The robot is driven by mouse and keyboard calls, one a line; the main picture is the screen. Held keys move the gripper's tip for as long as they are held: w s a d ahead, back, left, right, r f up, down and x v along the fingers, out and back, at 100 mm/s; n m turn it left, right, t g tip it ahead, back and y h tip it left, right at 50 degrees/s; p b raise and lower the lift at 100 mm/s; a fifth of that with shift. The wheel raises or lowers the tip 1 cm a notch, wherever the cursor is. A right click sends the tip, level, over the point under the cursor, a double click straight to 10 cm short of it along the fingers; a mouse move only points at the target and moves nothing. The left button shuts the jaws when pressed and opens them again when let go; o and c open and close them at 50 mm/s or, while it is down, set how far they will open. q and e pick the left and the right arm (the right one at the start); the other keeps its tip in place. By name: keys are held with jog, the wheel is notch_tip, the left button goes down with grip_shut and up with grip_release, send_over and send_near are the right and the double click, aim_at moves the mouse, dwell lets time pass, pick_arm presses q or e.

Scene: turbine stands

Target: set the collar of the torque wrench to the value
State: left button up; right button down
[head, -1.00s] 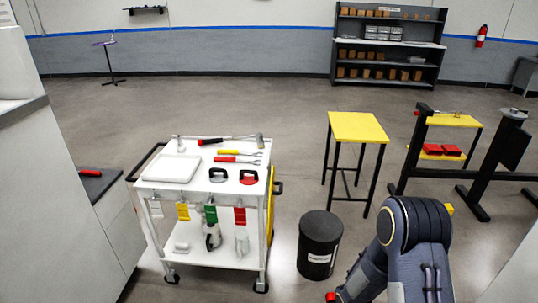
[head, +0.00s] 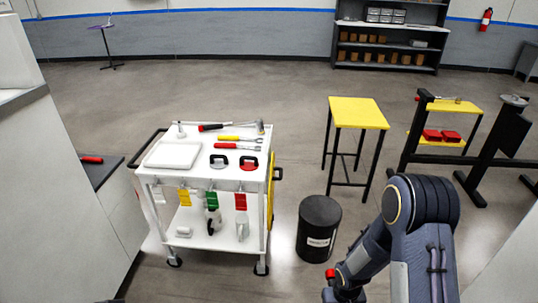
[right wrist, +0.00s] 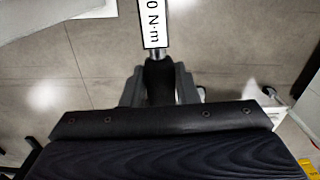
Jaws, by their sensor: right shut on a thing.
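In the right wrist view my right gripper (right wrist: 160,88) is shut on the dark grip of a tool with a short silver shaft. I take this tool to be the torque wrench (right wrist: 158,55). A white label (right wrist: 153,22) above the shaft reads "0 N·m", cut off by the top edge of the picture. The collar cannot be made out. In the head view my right arm comes in at the lower right, and its gripper cannot be made out there. A small red part shows at the arm's lower left. My left gripper is not in view.
A white cart (head: 190,183) carries a pale tray (head: 172,155), a yellow wrench (head: 240,138), a red wrench (head: 235,146) and other tools. A black bin (head: 318,228) stands between cart and arm. A yellow-topped stool (head: 358,113) stands behind. Open floor lies beyond.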

notch_tip(320, 180, up, 4)
jog(key=shift+f+p, duration=0.2)
jog(key=shift+p, duration=0.6)
jog(key=shift+r, duration=1.3)
